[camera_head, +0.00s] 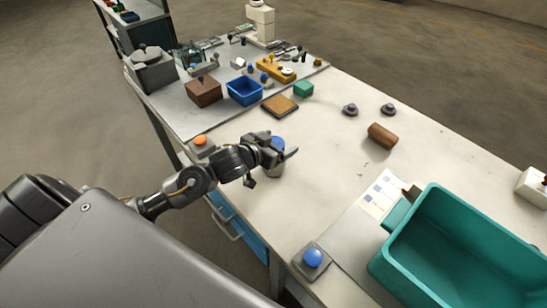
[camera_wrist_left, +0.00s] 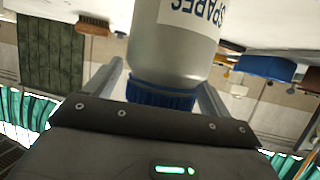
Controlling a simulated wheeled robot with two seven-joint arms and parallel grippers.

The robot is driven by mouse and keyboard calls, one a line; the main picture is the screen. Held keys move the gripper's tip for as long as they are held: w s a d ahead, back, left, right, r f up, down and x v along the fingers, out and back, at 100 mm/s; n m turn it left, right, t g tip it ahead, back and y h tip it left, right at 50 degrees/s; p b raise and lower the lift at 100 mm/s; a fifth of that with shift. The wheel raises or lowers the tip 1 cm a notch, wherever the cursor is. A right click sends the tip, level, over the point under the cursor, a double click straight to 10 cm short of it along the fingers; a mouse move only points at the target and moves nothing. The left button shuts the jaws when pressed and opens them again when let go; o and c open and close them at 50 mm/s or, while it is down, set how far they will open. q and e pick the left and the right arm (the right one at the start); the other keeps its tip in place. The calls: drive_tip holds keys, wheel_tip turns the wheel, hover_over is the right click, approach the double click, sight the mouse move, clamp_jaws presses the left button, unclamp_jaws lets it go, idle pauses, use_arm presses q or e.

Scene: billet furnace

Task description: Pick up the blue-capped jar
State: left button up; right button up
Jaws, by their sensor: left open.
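The blue-capped jar stands on the light worktop, with its blue cap (camera_head: 278,141) and pale body (camera_head: 274,168) partly hidden by my left gripper (camera_head: 271,166) in the head view. In the wrist view, which appears upside down, the jar (camera_wrist_left: 176,55) has a grey-white body, a label reading "SPARES" and a ribbed blue cap (camera_wrist_left: 160,94). My left gripper (camera_wrist_left: 160,88) is open, with one finger on each side of the jar near the cap. I cannot tell whether the fingers touch it. My right gripper is not in view.
An orange button (camera_head: 201,140) is near the left edge, and a blue button (camera_head: 312,257) near the front. A teal bin (camera_head: 455,250) stands at right. A brown cylinder (camera_head: 382,135), blue bin (camera_head: 244,91) and brown box (camera_head: 203,91) lie beyond.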

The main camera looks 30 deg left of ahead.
use_arm(q)
drive_tip(key=c, duration=1.5)
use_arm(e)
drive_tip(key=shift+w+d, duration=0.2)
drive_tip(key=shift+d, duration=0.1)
use_arm(q)
drive_tip(key=shift+r, duration=0.1)
drive_tip(key=shift+r, duration=0.5)
wheel_tip(320, 180, up, 2)
drive_tip(key=shift+p, duration=0.35)
drive_tip(key=s+a+r+p, duration=0.2)
drive_tip(key=r, duration=0.1)
drive_tip(key=s+a+r, duration=0.1)
drive_tip(key=r, duration=0.1)
drive_tip(key=shift+r+p, duration=0.25)
drive_tip(key=shift+p, duration=0.15)
drive_tip(key=shift+s+a+r+p, duration=0.6)
drive_tip(key=shift+s+a+r, duration=0.15)
drive_tip(key=shift+s+a, duration=0.4)
drive_tip(key=shift+s+a+r+p, duration=0.65)
drive_tip(key=shift+s+a, duration=0.3)
drive_tip(key=shift+s, duration=0.4)
drive_tip(key=shift+s+a+r+p, duration=0.55)
drive_tip(key=shift+s+a+r, duration=0.25)
drive_tip(key=shift+s+a, duration=0.35)
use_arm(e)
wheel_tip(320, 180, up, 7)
